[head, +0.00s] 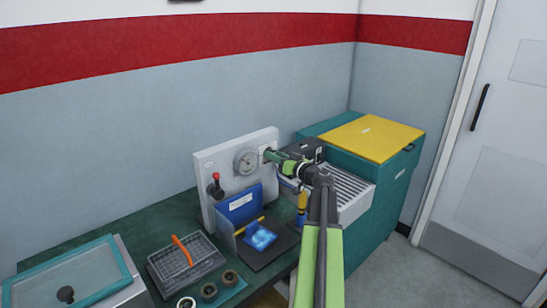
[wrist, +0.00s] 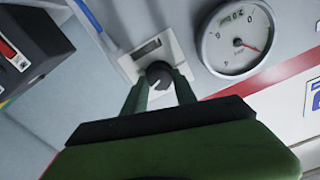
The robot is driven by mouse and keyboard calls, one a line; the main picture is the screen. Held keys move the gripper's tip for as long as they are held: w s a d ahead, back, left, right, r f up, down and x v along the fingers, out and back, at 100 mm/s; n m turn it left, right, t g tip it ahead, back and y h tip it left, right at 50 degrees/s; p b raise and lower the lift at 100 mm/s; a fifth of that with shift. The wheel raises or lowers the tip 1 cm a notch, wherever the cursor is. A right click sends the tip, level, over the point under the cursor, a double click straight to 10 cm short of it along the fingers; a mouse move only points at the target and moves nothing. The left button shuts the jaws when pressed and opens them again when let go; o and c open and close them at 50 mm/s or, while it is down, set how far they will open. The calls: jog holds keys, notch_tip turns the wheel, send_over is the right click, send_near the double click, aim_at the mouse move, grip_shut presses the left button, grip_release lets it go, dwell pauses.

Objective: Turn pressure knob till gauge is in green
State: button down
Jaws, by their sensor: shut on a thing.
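The pressure knob (wrist: 158,74) is dark and round, on a pale plate on the panel, with a small dark window beside it. My gripper (wrist: 160,88) is shut on the knob, one finger on each side. In the head view my gripper (head: 269,155) meets the right part of the upright grey panel (head: 209,170) and hides most of the knob. The round white gauge (wrist: 237,40) is right of the knob in the wrist view; its red needle points down-right in the picture. A small green patch shows near its rim. The gauge also shows in the head view (head: 247,161), too small to read.
Below are a blue holder (head: 240,207), a blue item (head: 260,237) and a dark basket with an orange handle (head: 183,250). A dark box (head: 308,149) and a ribbed tray (head: 345,187) are close right of my gripper.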

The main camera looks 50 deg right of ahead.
jog(key=shift+n, duration=1.1)
jog(key=c, duration=1)
grip_release()
jog(key=s+a, duration=0.1)
jog(key=s, duration=1.6)
jog(key=shift+s+a, duration=0.15)
jog(key=shift+s, duration=0.05)
